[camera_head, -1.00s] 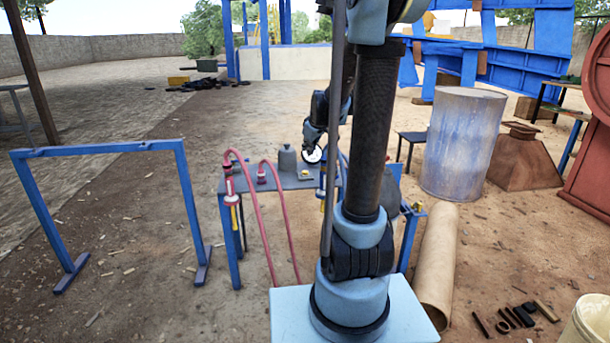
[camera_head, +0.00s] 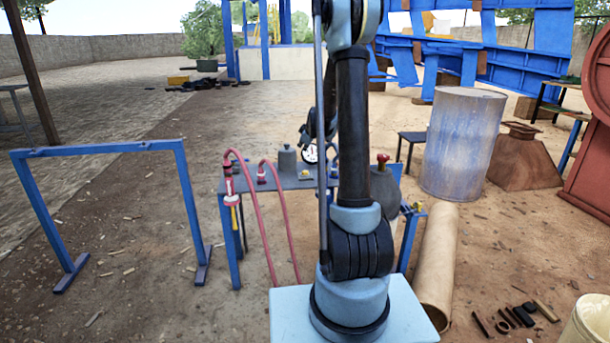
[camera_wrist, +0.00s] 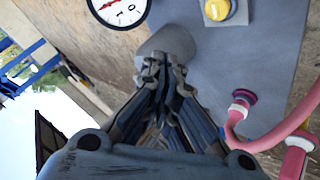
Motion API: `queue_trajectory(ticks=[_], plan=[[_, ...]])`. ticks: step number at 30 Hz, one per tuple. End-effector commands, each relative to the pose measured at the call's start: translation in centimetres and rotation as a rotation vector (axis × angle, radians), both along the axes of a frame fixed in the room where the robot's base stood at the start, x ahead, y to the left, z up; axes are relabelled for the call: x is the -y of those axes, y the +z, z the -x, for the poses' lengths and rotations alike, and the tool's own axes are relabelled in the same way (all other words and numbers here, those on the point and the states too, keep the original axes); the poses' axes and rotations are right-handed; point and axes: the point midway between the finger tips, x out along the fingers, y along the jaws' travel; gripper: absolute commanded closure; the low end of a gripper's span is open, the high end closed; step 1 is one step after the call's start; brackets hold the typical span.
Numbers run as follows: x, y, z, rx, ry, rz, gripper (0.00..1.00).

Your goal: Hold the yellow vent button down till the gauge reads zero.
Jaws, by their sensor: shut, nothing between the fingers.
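The yellow vent button (camera_wrist: 217,9) sits on a pale square plate at the top of the wrist view. It shows small on the table in the head view (camera_head: 305,174). The round white gauge (camera_wrist: 122,8) is cut off at the top left of the wrist view. A red needle shows, but its reading is unclear. My gripper (camera_wrist: 160,62) is shut and empty, apart from the button, with its fingertips in front of a grey cylindrical object (camera_wrist: 172,39). In the head view the gripper (camera_head: 303,133) is small and dark near the gauge (camera_head: 311,153).
The blue-legged table (camera_head: 230,185) carries a grey bottle-shaped object (camera_head: 287,159). Red hoses (camera_head: 290,225) hang at its front, and one (camera_wrist: 270,138) shows right of the gripper. A red-knobbed tank (camera_head: 384,185) and a large drum (camera_head: 462,145) stand to the right.

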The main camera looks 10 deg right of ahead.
Motion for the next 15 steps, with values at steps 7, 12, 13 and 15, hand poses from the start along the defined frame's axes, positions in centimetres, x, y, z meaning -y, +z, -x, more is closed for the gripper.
queue_trajectory(ticks=[7,12,13,15], plan=[[0.03,-0.13,-0.29,0.004,0.003,0.003,1.00],[0.02,-0.16,-0.27,0.003,0.003,0.003,1.00],[0.02,-0.20,-0.27,0.003,0.003,0.003,1.00],[0.02,-0.43,-0.29,0.003,0.003,0.003,1.00]])
